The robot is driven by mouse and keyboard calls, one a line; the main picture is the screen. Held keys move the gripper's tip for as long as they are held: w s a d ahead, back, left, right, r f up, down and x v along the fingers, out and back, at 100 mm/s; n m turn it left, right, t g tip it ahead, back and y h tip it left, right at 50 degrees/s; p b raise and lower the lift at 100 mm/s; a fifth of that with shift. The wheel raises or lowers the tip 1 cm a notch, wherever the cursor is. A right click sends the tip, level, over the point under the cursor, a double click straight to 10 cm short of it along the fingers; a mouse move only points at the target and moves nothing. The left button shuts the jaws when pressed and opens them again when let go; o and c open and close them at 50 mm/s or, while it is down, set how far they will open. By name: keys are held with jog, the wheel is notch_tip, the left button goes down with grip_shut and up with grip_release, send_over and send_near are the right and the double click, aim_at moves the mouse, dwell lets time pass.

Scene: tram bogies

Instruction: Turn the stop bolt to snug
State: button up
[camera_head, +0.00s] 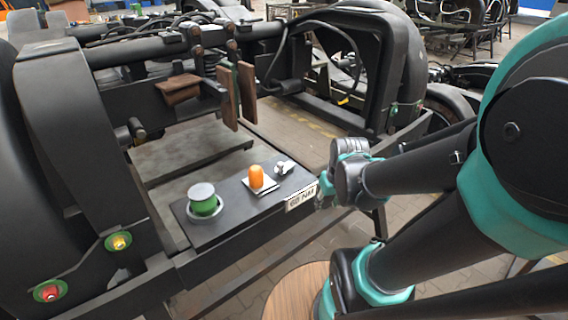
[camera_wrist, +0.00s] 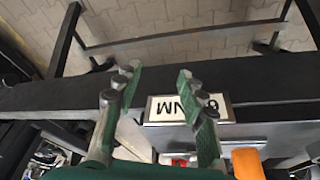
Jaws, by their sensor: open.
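A small silver bolt-like piece (camera_head: 285,168) sits at the right end of a dark plate (camera_head: 228,212) on the bogie frame; I cannot tell for sure that it is the stop bolt. A white label reading 60 NM (camera_head: 302,197) is on the plate's front edge and shows upside down in the wrist view (camera_wrist: 186,108). My gripper (camera_wrist: 157,82) is open, its green fingers apart over the frame edge by the label. Nothing is clearly held between them. In the head view my gripper is just right of the bolt-like piece, its fingertips hard to make out.
An orange knob (camera_head: 257,177) on a pale square base and a green cylinder with a silver top (camera_head: 203,200) stand on the same plate. The orange knob also shows in the wrist view (camera_wrist: 248,163). A round wooden top (camera_head: 298,290) is below. Black frame bars stand behind.

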jog(key=w+a+r+n+g+y, duration=0.2)
jog(key=w+a+r+n+g, duration=0.15)
jog(key=w+r+n, duration=0.8)
jog(key=n+g+y, duration=0.2)
jog(key=n, duration=0.7)
send_near(281, 164)
jog(key=x, duration=0.8)
jog(key=shift+a+f, duration=0.1)
jog(key=shift+f, duration=0.15)
grip_shut()
